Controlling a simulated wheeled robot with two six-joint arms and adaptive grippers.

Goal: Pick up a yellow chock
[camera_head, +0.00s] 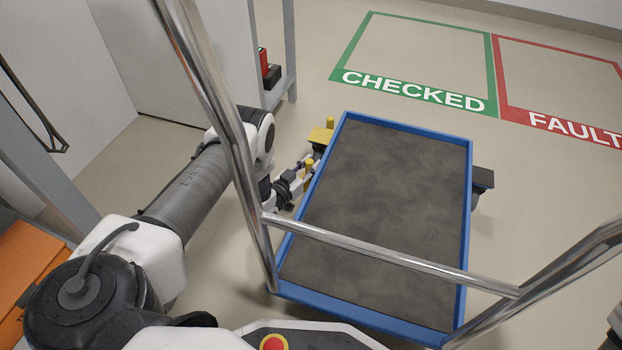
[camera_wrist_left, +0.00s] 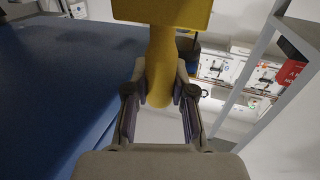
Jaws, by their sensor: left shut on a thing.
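My left gripper (camera_head: 299,178) is beside the left edge of the blue-rimmed cart, low down. In the left wrist view its two fingers (camera_wrist_left: 160,98) are shut around the rounded yellow post of a yellow chock (camera_wrist_left: 161,62). The chock's broad yellow block is at the top of that view, cut off by the frame. In the head view yellow parts (camera_head: 320,136) show just beyond the gripper, by the cart's edge. The cart rim hides some of this area, and I cannot tell whether the chock touches the floor. My right gripper is not in view.
The cart (camera_head: 468,200) has a dark mat and chrome handle rails (camera_head: 390,253) crossing near my arm. A grey shelf frame (camera_head: 290,60) stands at the back left. Open floor lies beyond, with a green CHECKED zone (camera_head: 412,92) and a red FAULT zone (camera_head: 570,125).

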